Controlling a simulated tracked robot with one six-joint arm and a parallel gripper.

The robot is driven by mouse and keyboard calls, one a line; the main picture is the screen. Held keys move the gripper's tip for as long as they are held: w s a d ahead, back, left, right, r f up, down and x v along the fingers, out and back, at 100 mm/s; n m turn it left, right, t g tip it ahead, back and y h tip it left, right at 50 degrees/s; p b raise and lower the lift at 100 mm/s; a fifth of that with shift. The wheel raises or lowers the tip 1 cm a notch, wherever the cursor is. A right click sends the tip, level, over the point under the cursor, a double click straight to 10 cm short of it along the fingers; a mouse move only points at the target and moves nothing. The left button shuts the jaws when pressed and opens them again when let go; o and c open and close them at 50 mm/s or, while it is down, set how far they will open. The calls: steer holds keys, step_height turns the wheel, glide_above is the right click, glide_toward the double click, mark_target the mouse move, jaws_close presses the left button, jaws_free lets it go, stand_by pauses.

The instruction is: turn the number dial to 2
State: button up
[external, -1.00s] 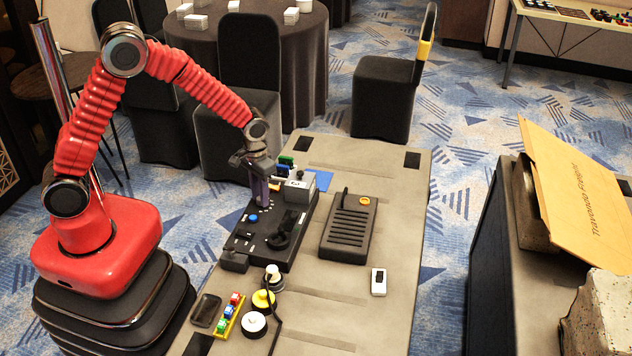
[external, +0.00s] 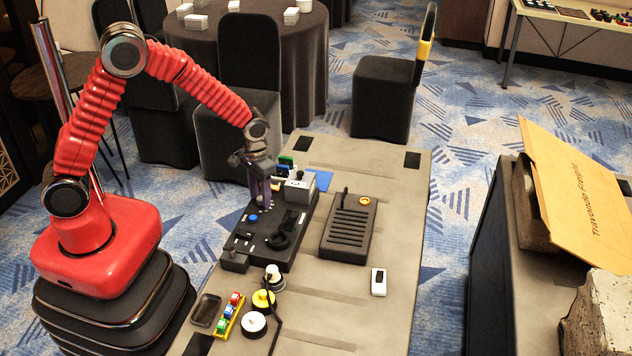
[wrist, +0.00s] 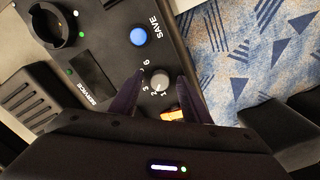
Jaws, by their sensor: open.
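The number dial is a small grey knob (wrist: 159,80) on a black control panel (external: 248,243), with white numerals around its near side. In the wrist view it lies between the two dark fingers of my gripper (wrist: 160,88), which are open with one finger on each side. I cannot tell whether they touch it. The numeral 2 is printed on the near side of the dial. Which number the dial points to is unclear. In the external view my gripper (external: 265,202) points down over the far part of the panel, and the dial is hidden there.
A blue SAVE button (wrist: 138,36) and a black round socket (wrist: 58,25) are on the panel. A small orange object (wrist: 172,114) lies near the right finger. A slotted black box (external: 348,229) stands right of the panel. Several coloured blocks (external: 229,316) are in front.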

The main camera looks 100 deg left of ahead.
mark_target(260, 198)
step_height(260, 198, up, 14)
stand_by(0.7)
steer(key=shift+f, duration=0.15)
stand_by(0.4)
steer(key=s+d+r+m+t, duration=0.2)
steer(key=s+d+r+m, duration=0.1)
steer(key=d, duration=0.8)
steer(key=s+d+r+m+t, duration=0.1)
steer(key=s+d+r+m, duration=0.3)
steer(key=d, duration=0.7)
steer(key=s+d+r+m+t, duration=0.2)
steer(key=s+d+r+m, duration=0.2)
steer(key=d, duration=0.7)
step_height(260, 198, up, 2)
steer(key=shift+s+d+r+t, duration=0.2)
steer(key=shift+s+d+t, duration=0.15)
steer(key=shift+s, duration=0.5)
